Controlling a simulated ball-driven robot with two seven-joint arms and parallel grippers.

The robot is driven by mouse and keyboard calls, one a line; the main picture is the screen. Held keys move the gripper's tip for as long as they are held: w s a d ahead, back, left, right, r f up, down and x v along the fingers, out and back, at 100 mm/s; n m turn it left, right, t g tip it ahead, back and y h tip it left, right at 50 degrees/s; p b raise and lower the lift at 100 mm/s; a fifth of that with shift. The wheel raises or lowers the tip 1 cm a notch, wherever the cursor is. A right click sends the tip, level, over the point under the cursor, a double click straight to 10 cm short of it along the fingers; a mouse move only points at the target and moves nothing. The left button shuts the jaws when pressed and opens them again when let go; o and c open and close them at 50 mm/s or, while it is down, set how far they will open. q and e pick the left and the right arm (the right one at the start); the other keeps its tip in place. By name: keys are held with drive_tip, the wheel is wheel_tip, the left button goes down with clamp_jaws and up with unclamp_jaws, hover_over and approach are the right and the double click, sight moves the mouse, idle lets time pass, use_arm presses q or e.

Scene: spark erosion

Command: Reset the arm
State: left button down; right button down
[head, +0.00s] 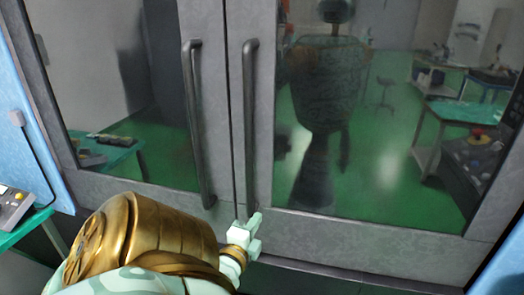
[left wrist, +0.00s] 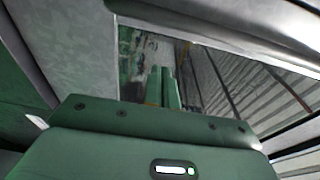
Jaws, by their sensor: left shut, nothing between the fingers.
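My left gripper (head: 250,232) is shut and empty. In the head view it is low in the middle, in front of the lower edge of a grey double door (head: 330,233), just below the lower end of the right-hand bar handle (head: 250,125). I cannot tell whether it touches the door. In the left wrist view the gripper's closed green fingers (left wrist: 163,88) point up, with blurred glass and a pale frame behind them. My right gripper is in neither view.
A second bar handle (head: 197,125) is left of the first. The door's glass panels reflect a room. A green-topped table with a grey control box (head: 13,208) stands at the left edge, beside a blue wall panel (head: 28,120).

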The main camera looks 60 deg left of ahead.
use_arm(q)
drive_tip(key=shift+s+d, duration=0.45)
drive_tip(key=shift+d, duration=0.25)
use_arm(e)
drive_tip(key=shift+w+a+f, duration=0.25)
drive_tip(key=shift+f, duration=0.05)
